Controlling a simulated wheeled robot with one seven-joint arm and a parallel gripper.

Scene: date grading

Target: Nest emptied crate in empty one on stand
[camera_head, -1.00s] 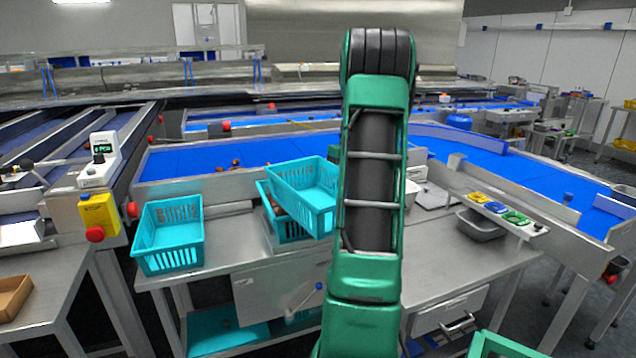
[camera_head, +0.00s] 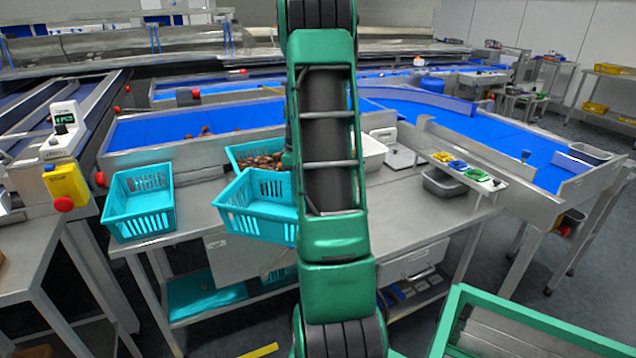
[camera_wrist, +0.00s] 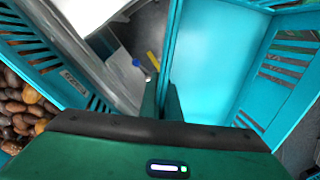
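A teal slatted crate (camera_head: 257,212) hangs tilted from my gripper, over the front part of the metal bench. What shows of its inside is empty. In the wrist view my gripper (camera_wrist: 162,98) is shut on the wall of this crate (camera_wrist: 205,60). In the head view my arm hides the gripper. Another teal crate (camera_head: 140,207), looking empty, rests upright at the bench's left end, apart from the held one. A separate stand under it cannot be made out.
A teal crate of brown dates (camera_head: 236,157) sits behind the held crate; the dates (camera_wrist: 20,110) also show in the wrist view. A blue belt (camera_head: 190,126) runs behind. A yellow box with a red button (camera_head: 66,188) stands left. A green frame (camera_head: 452,318) is at lower right.

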